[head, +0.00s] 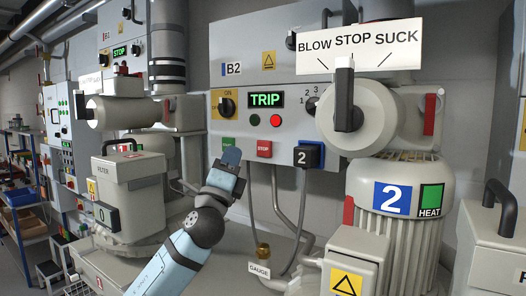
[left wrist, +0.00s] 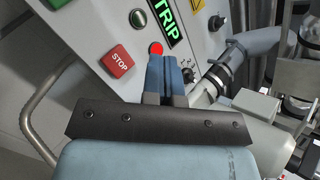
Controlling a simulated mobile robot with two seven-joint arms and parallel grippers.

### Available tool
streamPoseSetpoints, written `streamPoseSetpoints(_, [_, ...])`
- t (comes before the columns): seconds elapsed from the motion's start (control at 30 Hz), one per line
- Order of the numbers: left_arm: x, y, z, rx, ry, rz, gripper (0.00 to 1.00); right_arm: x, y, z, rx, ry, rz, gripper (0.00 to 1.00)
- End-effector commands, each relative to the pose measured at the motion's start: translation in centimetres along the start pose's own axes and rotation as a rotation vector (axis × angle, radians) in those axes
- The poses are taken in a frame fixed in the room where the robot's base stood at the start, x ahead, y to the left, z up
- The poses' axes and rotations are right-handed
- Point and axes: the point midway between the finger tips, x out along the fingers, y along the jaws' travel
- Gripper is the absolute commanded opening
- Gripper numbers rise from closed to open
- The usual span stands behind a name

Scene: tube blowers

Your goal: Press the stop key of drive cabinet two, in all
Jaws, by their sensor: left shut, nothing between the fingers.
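Drive cabinet B2 (head: 290,40) is a grey panel with a lit green TRIP display (head: 266,99). Its red STOP key (head: 264,148) is on the lower edge, with a green key (head: 228,142) to its left. My left gripper (head: 231,157) is shut and empty, left of the STOP key in the head view, and overlaps the panel's lower edge. In the left wrist view the STOP key (left wrist: 118,60) lies left of the blue fingers (left wrist: 165,62), clear of them. The fingertips there appear just below the red lamp (left wrist: 157,48); their distance from the panel is unclear.
A black plug marked 2 (head: 308,155) hangs right of the STOP key, with grey cables below. The large blower 2 (head: 400,200) stands at right, and a grey filter housing (head: 130,185) at left. A rotary switch (head: 226,105) is above the green key.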

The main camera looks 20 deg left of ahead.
Motion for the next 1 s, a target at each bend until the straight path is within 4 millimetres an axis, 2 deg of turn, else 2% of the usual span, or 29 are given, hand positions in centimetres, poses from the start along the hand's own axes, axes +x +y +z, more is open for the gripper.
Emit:
streamPoseSetpoints(0.5, [4.5, 3.5, -3.4, -0.001, 0.000, 0.001, 0.00, 1.3, -0.5, 1.5, 0.001, 0.003, -0.014, 0.43])
streamPoseSetpoints(1.0, [5.2, 3.8, -3.8, -0.001, 0.001, 0.002, 0.00, 1.4, -0.4, 1.6, -0.001, 0.004, -0.013, 0.43])
